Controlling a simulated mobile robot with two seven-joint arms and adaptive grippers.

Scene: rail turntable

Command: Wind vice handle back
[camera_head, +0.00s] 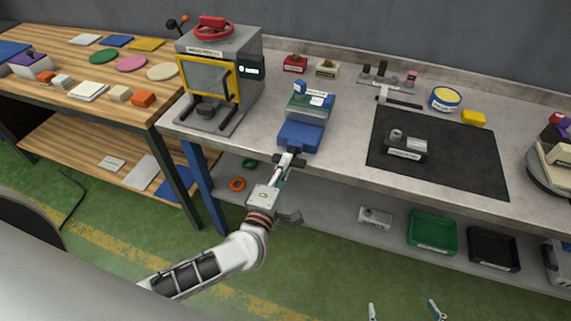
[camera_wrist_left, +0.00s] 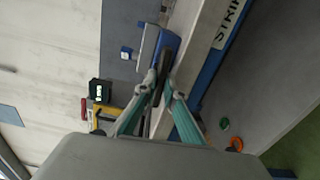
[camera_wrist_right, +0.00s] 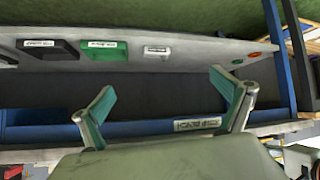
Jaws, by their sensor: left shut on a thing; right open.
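The blue vice (camera_head: 300,135) stands at the front edge of the grey workbench. Its dark handle (camera_head: 290,160) sticks out at the front, over the edge. My left gripper (camera_head: 285,166) reaches up from below and is shut on the handle. In the left wrist view, the teal fingertips (camera_wrist_left: 160,86) close around the dark handle (camera_wrist_left: 159,84), with the blue vice body (camera_wrist_left: 165,50) just beyond; the fingers hide part of the handle. My right gripper (camera_head: 404,308) is open and empty at the bottom of the head view. The right wrist view shows its fingers (camera_wrist_right: 165,90) wide apart.
A yellow-framed machine (camera_head: 208,80) stands left of the vice. A black mat (camera_head: 465,165) with a grey metal part (camera_head: 405,145) lies to the right. The lower shelf holds a green bin (camera_head: 432,232) and a black bin (camera_head: 493,249). A wooden table (camera_head: 60,90) stands at the left.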

